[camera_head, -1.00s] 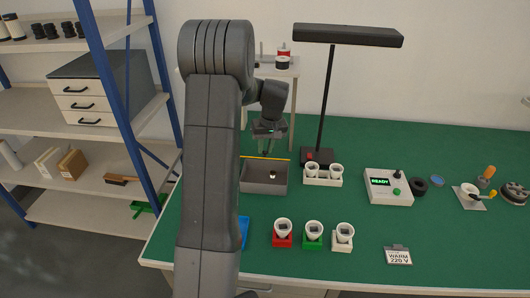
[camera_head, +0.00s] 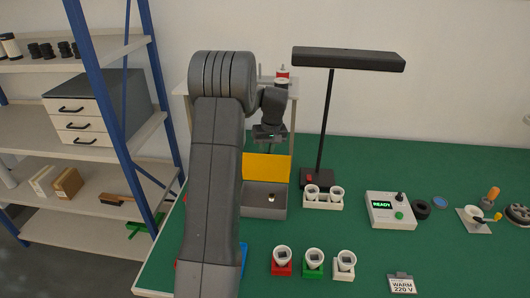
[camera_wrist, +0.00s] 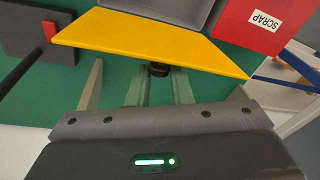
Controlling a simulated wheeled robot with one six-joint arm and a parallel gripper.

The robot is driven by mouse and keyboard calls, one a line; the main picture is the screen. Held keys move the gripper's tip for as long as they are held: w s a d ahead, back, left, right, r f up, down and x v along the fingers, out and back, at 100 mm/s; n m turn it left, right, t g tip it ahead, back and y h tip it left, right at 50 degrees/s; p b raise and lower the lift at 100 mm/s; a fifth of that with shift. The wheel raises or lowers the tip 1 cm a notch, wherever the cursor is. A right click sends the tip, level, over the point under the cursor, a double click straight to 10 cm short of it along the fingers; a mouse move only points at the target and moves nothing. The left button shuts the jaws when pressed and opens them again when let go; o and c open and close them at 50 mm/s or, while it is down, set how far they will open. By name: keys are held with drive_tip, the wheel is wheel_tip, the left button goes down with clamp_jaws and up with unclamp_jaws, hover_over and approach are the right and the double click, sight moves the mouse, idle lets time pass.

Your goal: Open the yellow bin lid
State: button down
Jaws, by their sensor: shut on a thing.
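The yellow lid (camera_head: 267,167) stands raised at the back edge of the grey bin (camera_head: 264,211), its broad face toward the head camera. The bin's inside shows, with a small pale item (camera_head: 271,198) in it. In the wrist view the lid (camera_wrist: 150,38) spans the upper middle, with the grey bin wall (camera_wrist: 165,8) beyond it. My gripper (camera_wrist: 158,78) is shut on the lid's small dark knob (camera_wrist: 158,69), with a finger on either side. In the head view my gripper (camera_head: 268,146) is just behind the lid's top edge, its fingertips hidden.
A red SCRAP box (camera_wrist: 262,22) is beside the bin. A lamp (camera_head: 318,178) and a white holder with two cups (camera_head: 323,201) stand to the bin's right. Red, green and white cup holders (camera_head: 314,265) are in front. A READY box (camera_head: 390,211) is farther right.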

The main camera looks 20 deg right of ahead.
drive_tip(key=shift+s+d+f, duration=0.1)
drive_tip(key=shift+d+f, duration=0.15)
drive_tip(key=c, duration=1.4)
unclamp_jaws()
drive_tip(key=shift+d, duration=0.2)
drive_tip(key=shift+o, duration=0.5)
drive_tip(key=shift+d+f, duration=0.1)
drive_tip(key=shift+d, duration=0.1)
wheel_tip(320, 180, up, 8)
drive_tip(key=s+b, duration=0.1)
drive_tip(key=shift+f, duration=0.2)
drive_tip(key=f, duration=0.4)
drive_tip(key=w+a+f+p, duration=0.1)
drive_tip(key=f, duration=0.2)
drive_tip(key=shift+f, duration=0.1)
